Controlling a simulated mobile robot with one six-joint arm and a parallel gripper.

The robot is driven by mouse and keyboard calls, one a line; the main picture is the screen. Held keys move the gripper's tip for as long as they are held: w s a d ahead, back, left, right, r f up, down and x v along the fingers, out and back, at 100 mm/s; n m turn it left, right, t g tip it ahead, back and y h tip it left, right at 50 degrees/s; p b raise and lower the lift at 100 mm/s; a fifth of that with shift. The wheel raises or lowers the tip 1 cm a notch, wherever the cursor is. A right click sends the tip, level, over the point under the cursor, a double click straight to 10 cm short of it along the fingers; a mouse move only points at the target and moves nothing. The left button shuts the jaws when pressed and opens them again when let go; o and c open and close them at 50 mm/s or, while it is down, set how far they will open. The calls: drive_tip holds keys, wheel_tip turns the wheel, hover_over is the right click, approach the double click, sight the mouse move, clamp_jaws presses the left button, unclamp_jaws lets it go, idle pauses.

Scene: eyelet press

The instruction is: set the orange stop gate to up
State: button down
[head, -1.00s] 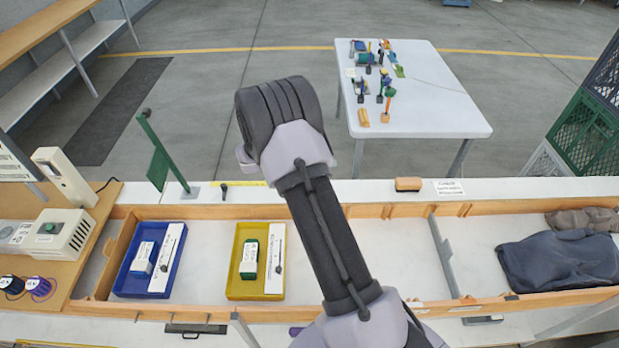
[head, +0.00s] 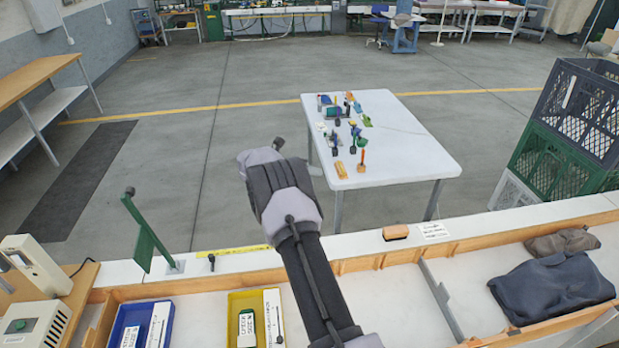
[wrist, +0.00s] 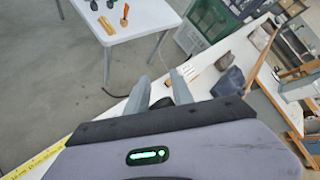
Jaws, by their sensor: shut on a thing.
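No orange stop gate shows clearly in either view. My gripper (wrist: 162,84) shows in the wrist view as two grey fingers, shut on a small dark thing (wrist: 162,102) that is mostly hidden by the gripper's body. In the head view my arm rises over the bench and hides what is behind it. A small dark round tip (head: 278,143) shows at the upper end of the arm; I cannot tell whether it is a knob. A green gate (head: 147,228) with a dark knob stands at the left on the ledge, leaning left.
A blue tray (head: 118,322) and a yellow tray (head: 233,305) lie in the wooden-edged bench. A brush (head: 395,232) sits on the ledge (head: 330,245). Dark cloth (head: 553,280) lies at the right. A white table (head: 400,150) with small tools stands beyond.

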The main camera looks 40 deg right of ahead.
drive_tip(key=shift+s+a+f, duration=0.1)
drive_tip(key=shift+a+f, duration=0.1)
drive_tip(key=shift+f, duration=0.35)
drive_tip(key=c, duration=1.5)
unclamp_jaws()
drive_tip(key=o, duration=0.4)
drive_tip(key=shift+f, duration=0.1)
drive_tip(key=shift+c, duration=0.2)
drive_tip(key=shift+w+d+r, duration=0.15)
drive_tip(key=shift+w+r, duration=0.05)
drive_tip(key=shift+w, duration=0.1)
drive_tip(key=shift+w, duration=0.1)
drive_tip(key=b+v, duration=0.1)
drive_tip(key=v, duration=1.6)
drive_tip(key=shift+r, duration=0.2)
